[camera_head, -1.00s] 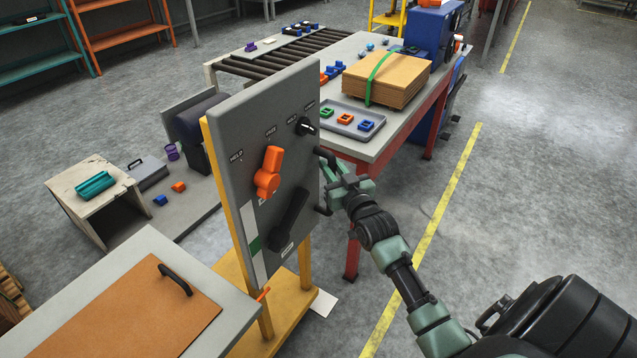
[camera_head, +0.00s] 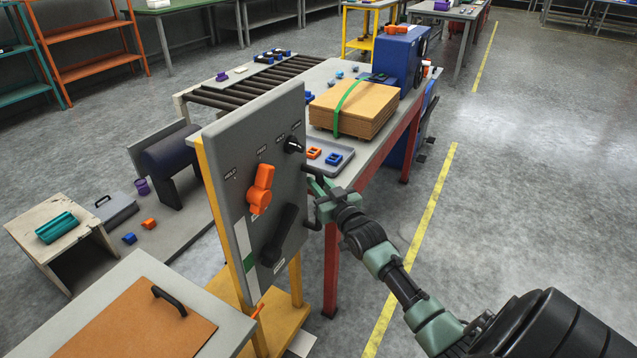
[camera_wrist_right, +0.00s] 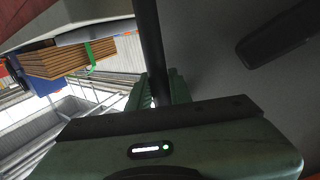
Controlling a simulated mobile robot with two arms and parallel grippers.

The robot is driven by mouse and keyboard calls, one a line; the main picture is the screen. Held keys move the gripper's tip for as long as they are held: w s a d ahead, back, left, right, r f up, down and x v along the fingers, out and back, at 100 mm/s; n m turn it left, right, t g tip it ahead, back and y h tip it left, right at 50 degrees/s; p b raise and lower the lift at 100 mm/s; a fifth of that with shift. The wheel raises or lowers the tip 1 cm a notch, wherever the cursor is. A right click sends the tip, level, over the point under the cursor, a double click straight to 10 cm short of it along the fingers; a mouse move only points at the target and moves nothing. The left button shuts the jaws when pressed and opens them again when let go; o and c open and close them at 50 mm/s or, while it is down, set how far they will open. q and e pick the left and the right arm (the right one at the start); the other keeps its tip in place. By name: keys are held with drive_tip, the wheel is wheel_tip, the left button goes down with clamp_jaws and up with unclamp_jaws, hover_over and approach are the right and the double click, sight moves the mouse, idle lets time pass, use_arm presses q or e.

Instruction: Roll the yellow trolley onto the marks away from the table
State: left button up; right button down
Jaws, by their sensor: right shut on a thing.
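The yellow trolley (camera_head: 287,318) stands upright on the floor between the worktable and a grey-topped surface. It carries a tall grey panel (camera_head: 232,135) with an orange lever (camera_head: 261,188), a dark lever and a small knob. A black bar handle (camera_head: 308,172) sticks out at the panel's right edge. My right gripper (camera_head: 322,193) is shut on this handle; the bar also runs between the fingers in the right wrist view (camera_wrist_right: 151,45). A white patch (camera_head: 303,343) lies on the floor by the trolley's base; I cannot tell if it is a mark. My left gripper is out of view.
The red-legged worktable (camera_head: 384,153) stands close behind the panel, with a cardboard stack (camera_head: 355,105) and a tray (camera_head: 341,163). A grey top with an orange-brown board (camera_head: 145,325) is at the front left. Open floor with a yellow line (camera_head: 425,215) lies to the right.

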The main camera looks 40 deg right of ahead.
drive_tip(key=shift+d, duration=0.25)
drive_tip(key=c, duration=1.3)
unclamp_jaws()
drive_tip(key=shift+s, duration=0.1)
drive_tip(key=shift+d+f, duration=0.1)
drive_tip(key=shift+d, duration=0.05)
drive_tip(key=shift+s+a, duration=0.25)
drive_tip(key=shift+s, duration=0.05)
drive_tip(key=s+a, duration=0.1)
drive_tip(key=s, duration=0.6)
